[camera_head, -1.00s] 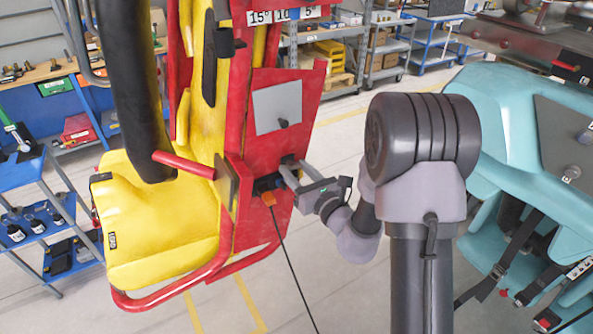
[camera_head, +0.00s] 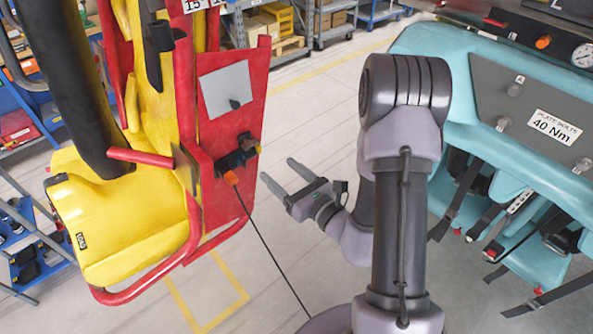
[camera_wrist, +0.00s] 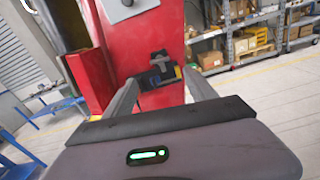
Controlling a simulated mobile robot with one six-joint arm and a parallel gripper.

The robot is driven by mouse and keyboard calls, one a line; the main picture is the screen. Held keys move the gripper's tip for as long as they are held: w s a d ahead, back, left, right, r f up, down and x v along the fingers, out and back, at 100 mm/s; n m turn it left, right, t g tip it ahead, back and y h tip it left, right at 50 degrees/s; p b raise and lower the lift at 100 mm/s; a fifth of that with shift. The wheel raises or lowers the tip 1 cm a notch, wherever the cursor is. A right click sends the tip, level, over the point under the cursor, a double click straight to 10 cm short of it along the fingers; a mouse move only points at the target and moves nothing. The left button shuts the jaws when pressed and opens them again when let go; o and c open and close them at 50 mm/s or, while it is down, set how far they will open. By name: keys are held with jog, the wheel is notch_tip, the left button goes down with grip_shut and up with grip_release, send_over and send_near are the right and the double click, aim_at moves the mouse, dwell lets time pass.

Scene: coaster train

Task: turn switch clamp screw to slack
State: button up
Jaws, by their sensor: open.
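A black switch clamp (camera_head: 232,160) sits low on the red side panel (camera_head: 222,120) of the yellow seat. A small dark knob stands at its top right and an orange part at its right end. An orange plug (camera_head: 231,178) with a black cable hangs at its lower left. My gripper (camera_head: 278,170) is open and empty, to the right of the clamp and apart from it. In the wrist view the clamp (camera_wrist: 161,68) appears between my two fingers (camera_wrist: 160,92), farther off. I cannot tell which way the screw is turned.
A grey plate (camera_head: 227,92) with a dark knob is on the panel above the clamp. The black cable runs down to the floor. A teal car body (camera_head: 455,75) stands at the right. A blue shelf (camera_head: 35,235) is at the left.

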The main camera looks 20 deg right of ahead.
jog(key=p+v, duration=0.3)
jog(key=v, duration=0.2)
jog(key=shift+s+d, duration=0.1)
jog(key=shift+s, duration=0.2)
